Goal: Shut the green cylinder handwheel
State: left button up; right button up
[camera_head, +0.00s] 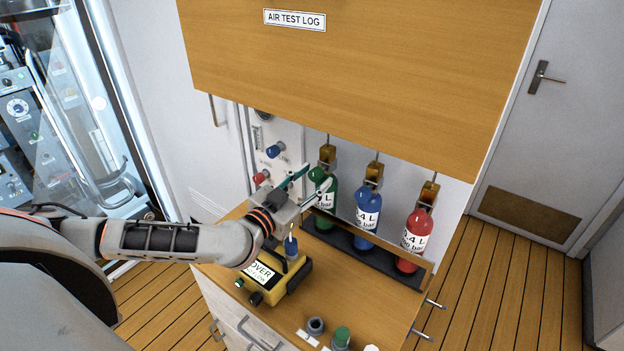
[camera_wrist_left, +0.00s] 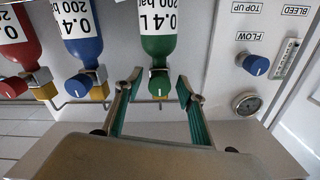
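The green cylinder (camera_head: 331,195) stands upright at the left of a row of three, under a brass valve block (camera_head: 327,154). It appears upside down in the left wrist view (camera_wrist_left: 158,42). Its green handwheel (camera_wrist_left: 158,85) shows there at the cylinder's neck. My left gripper (camera_head: 318,175) is open in front of the neck, with green-lined fingers. In the left wrist view the fingertips (camera_wrist_left: 159,86) stand on either side of the handwheel, with gaps visible; whether either touches it is unclear. My right gripper is not in view.
A blue cylinder (camera_head: 366,217) and a red cylinder (camera_head: 415,236) stand to the right in the same rack. A yellow device (camera_head: 287,280) sits below my left gripper. A panel with blue (camera_head: 275,150) and red knobs (camera_head: 261,177) is to the left. A wooden cabinet (camera_head: 360,65) overhangs.

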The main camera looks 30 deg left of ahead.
pick_arm(q)
jog(key=shift+s, duration=0.1)
jog(key=s+a, duration=0.1)
jog(key=s, duration=1)
jog(key=shift+s+a, duration=0.35)
jog(key=shift+s, duration=0.1)
